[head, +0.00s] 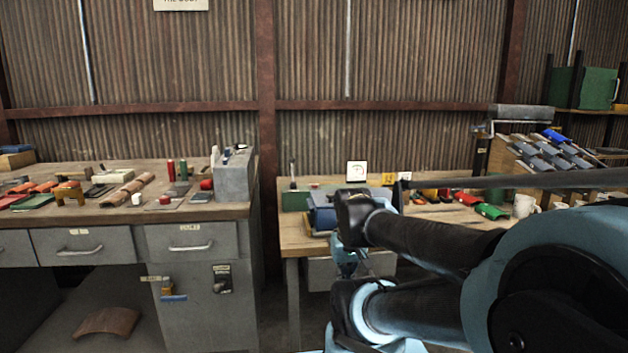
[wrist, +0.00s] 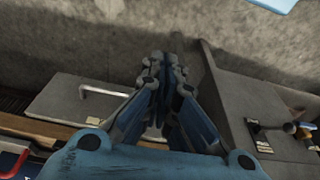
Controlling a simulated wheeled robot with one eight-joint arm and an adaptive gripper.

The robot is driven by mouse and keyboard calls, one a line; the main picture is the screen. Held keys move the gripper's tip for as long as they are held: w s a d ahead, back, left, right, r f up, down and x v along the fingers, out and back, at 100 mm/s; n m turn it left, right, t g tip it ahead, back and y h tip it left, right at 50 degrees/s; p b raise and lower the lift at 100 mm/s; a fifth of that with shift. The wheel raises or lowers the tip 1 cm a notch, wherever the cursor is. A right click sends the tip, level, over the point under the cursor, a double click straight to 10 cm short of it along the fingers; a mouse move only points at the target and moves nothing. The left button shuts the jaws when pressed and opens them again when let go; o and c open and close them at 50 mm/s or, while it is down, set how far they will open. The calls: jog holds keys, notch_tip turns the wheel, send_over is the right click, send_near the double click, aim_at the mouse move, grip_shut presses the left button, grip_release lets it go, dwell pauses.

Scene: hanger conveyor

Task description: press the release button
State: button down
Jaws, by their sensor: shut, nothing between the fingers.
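I cannot make out a release button for certain in either view. My gripper (wrist: 166,62) is in the middle of the wrist view, its blue and dark fingers closed together with nothing between them. It points down over bare grey floor, beside a grey drawer front with a pale handle (wrist: 103,90). In the head view my arm reaches in from the right and hides part of the right bench.
A left workbench (head: 225,211) carries tools, rolls and a grey box (head: 234,178). Its cabinet (head: 205,318) has a dark latch (head: 222,279). A right bench (head: 300,238) holds a white sign (head: 356,171) and a mug (head: 524,205). A gap separates the benches.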

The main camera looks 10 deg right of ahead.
jog(key=w+r+t, duration=0.1)
jog(key=w+r, duration=0.5)
jog(key=w, duration=0.5)
jog(key=w+r+t, duration=0.2)
jog(key=w+r, duration=0.5)
jog(key=w, duration=0.3)
jog(key=w+r+t, duration=0.1)
jog(key=w+r, duration=0.6)
jog(key=w, duration=0.4)
jog(key=shift+w+a+t, duration=0.1)
jog(key=shift+w+t, duration=0.2)
jog(key=shift+t, duration=0.1)
jog(key=w+r+t, duration=0.2)
jog(key=w+r, duration=0.2)
jog(key=w, duration=1.1)
jog(key=shift+w+r, duration=0.15)
jog(key=shift+w, duration=0.15)
